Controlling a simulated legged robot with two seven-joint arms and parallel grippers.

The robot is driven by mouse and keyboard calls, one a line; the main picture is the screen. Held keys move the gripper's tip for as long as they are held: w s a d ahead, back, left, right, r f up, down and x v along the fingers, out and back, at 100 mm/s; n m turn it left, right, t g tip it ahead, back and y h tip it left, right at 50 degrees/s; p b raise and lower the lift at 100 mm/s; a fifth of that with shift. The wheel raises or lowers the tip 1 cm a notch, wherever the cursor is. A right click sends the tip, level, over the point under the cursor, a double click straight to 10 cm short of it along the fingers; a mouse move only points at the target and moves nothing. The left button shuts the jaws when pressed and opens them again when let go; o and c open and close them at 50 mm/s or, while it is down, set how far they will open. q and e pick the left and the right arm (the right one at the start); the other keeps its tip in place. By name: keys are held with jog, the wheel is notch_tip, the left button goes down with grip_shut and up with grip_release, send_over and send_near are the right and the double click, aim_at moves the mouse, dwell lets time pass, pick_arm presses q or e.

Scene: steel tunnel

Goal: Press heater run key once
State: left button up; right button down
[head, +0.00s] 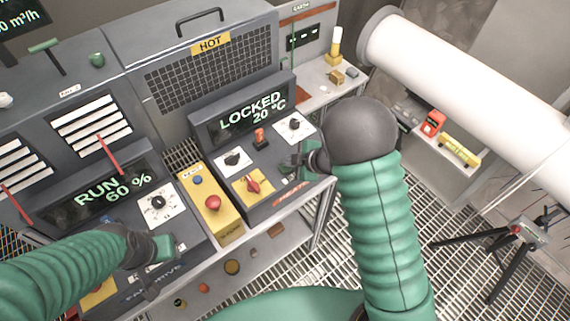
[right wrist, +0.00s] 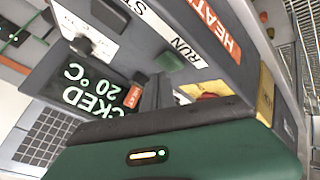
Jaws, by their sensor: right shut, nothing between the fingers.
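The heater panel (head: 215,132) has a display (head: 252,112) reading LOCKED, 20 °C. In the right wrist view a green key (right wrist: 169,62) sits beside a RUN label (right wrist: 188,56). This key is hard to make out in the head view, close to my right gripper. My right gripper (head: 287,165) is shut and empty over the right part of the heater panel; in the right wrist view its fingers (right wrist: 158,92) are near the green key, apparently apart from it. My left gripper (head: 150,268) is over the fan drive panel at the lower left; its jaws are unclear.
The heater panel also carries black dials, an orange switch (head: 259,137) and a red rotary knob (head: 253,185) on a yellow plate. A yellow box with a red button (head: 213,203) stands left of it. A white pipe (head: 450,85) and a tripod (head: 515,235) are at right.

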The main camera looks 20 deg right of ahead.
aim_at(288, 169)
jog(key=shift+r, duration=0.2)
notch_tip(288, 169, up, 5)
jog(key=p, duration=0.5)
jog(key=shift+r, duration=0.1)
jog(key=shift+f, duration=0.2)
dwell(0.5)
